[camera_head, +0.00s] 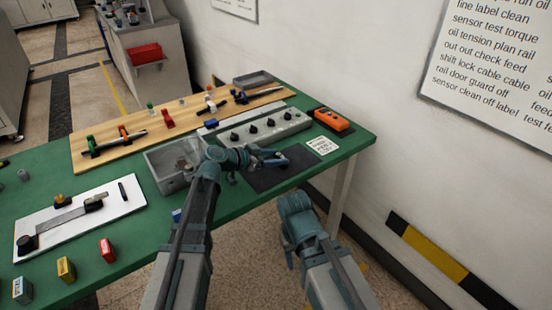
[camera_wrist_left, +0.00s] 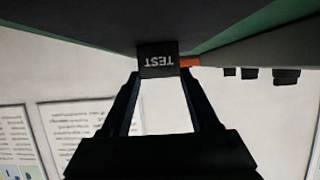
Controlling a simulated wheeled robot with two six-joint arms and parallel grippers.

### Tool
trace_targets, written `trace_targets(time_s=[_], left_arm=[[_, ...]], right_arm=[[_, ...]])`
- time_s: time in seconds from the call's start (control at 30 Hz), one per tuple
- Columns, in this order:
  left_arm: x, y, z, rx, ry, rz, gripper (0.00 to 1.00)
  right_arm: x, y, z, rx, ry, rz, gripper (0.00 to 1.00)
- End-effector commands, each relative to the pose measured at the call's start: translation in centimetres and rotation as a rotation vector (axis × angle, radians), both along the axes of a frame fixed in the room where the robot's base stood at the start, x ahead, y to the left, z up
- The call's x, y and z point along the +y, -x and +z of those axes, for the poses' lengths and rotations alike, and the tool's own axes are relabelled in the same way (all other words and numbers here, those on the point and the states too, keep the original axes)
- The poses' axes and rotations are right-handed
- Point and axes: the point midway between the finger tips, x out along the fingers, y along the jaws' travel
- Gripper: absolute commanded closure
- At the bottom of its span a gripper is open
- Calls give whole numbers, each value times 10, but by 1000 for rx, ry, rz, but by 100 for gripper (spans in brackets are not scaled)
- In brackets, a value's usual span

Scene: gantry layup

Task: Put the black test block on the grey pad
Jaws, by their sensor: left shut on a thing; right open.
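The black test block (camera_wrist_left: 158,60), with TEST in white letters upside down, sits between the fingertips of my left gripper (camera_wrist_left: 160,70) in the left wrist view. In the head view my left gripper (camera_head: 280,159) is low over the dark grey pad (camera_head: 292,174), shut on the block; the block is hard to make out there. The pad also fills the top of the left wrist view (camera_wrist_left: 100,22). Whether the block touches the pad I cannot tell. My right gripper (camera_head: 289,258) hangs low, beside the table's front edge, open, mostly hidden by its wrist.
A grey panel with black knobs (camera_head: 258,128) stands behind the pad. An orange device (camera_head: 331,120) and a white label card (camera_head: 322,146) lie to its right. A grey bin (camera_head: 168,180) is to the left on the green table (camera_head: 150,230). The wall is close on the right.

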Motion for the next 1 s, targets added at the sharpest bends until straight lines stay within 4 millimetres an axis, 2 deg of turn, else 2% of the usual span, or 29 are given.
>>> trace_targets(time_s=[0.1,0.13,0.27,0.3,0.67,1.0], left_arm=[[0,0,-5,0,0,0,99],[0,0,-4,0,0,0,35],[0,0,-3,0,0,0,11],[0,0,-3,0,0,0,8],[0,0,3,0,0,0,8],[48,37,30,0,1,4,8]], right_arm=[[0,0,-5,0,0,0,50],[0,0,-4,0,0,0,50],[0,0,-4,0,0,0,50],[0,0,-4,0,0,0,50],[0,0,3,0,0,0,50],[0,0,30,0,0,0,50]])
